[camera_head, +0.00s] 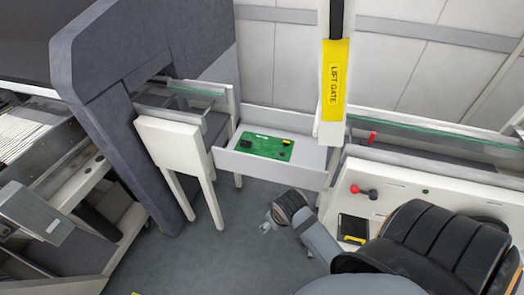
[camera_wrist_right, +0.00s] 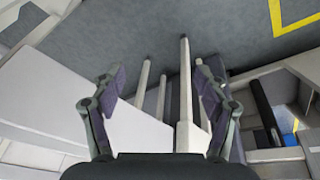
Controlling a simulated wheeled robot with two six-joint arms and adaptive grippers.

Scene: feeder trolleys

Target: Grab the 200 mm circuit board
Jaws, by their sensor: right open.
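The green circuit board (camera_head: 264,146) lies flat in a shallow white tray (camera_head: 302,170) between two stands in the head view. It carries dark and yellow parts. My right arm comes in from the lower right, and its wrist is below and in front of the tray, apart from the board. In the right wrist view my right gripper (camera_wrist_right: 160,78) has its two fingers wide apart with nothing held between them. The board does not show in that view. My left gripper is in neither view.
A yellow "LIFT GATE" post (camera_head: 335,80) stands just right of the board. A white-legged stand (camera_head: 172,143) and a dark machine housing (camera_head: 95,75) are at left. Grey floor (camera_head: 200,255) is open in front.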

